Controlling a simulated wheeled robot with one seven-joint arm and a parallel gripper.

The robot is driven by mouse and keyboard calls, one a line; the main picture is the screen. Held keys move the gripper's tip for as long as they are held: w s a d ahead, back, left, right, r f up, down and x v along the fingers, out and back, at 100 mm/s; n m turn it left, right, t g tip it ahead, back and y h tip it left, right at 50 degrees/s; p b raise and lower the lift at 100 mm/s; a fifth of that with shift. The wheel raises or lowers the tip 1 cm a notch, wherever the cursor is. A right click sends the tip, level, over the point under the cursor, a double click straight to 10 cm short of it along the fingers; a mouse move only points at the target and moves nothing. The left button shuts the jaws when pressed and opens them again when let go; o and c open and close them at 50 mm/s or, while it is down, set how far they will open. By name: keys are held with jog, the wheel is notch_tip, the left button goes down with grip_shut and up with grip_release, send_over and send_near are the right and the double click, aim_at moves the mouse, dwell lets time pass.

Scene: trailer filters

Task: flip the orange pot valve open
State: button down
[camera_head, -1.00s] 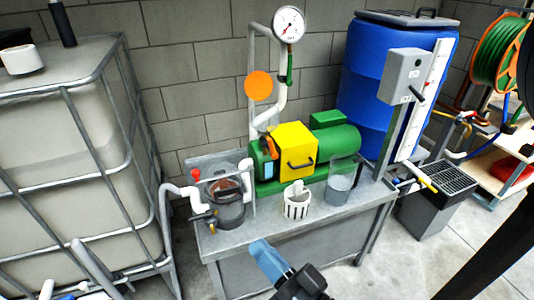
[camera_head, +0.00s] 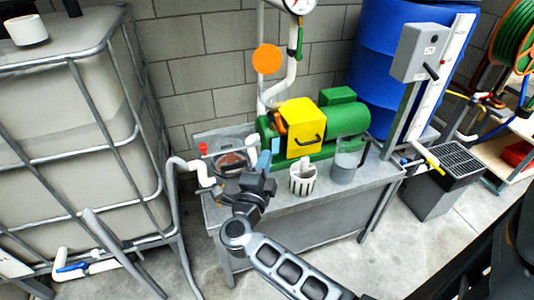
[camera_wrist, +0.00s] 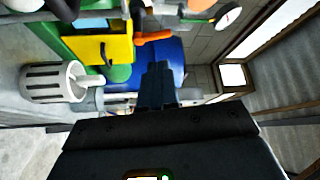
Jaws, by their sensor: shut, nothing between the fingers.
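My gripper (camera_head: 266,160) is shut and empty above the left part of the metal bench, beside the yellow box. Its closed fingers (camera_wrist: 158,82) point ahead in the wrist view. The pot (camera_head: 232,163) stands at the bench's left end; its dark round opening shows behind my wrist, and its front is hidden by my arm. The small orange valve low on the pot's front, seen earlier, is hidden now. An orange lever-like part (camera_head: 279,130) is at the yellow box's left side; it also shows in the wrist view (camera_wrist: 153,38).
A red-knobbed valve (camera_head: 203,148) and white pipe (camera_head: 205,176) are left of the pot. The yellow box (camera_head: 302,122), green motor (camera_head: 345,120), white slotted basket (camera_head: 303,180) and clear beaker (camera_head: 344,166) are to the right. A caged tank (camera_head: 60,140) stands left.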

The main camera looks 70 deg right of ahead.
aim_at(278, 122)
jog(key=d, duration=0.4)
jog(key=w+d+r, duration=0.1)
jog(key=d, duration=0.6)
jog(key=shift+w+d+r+p, duration=0.25)
jog(key=shift+d+r+p, duration=0.1)
jog(key=shift+r+p, duration=0.05)
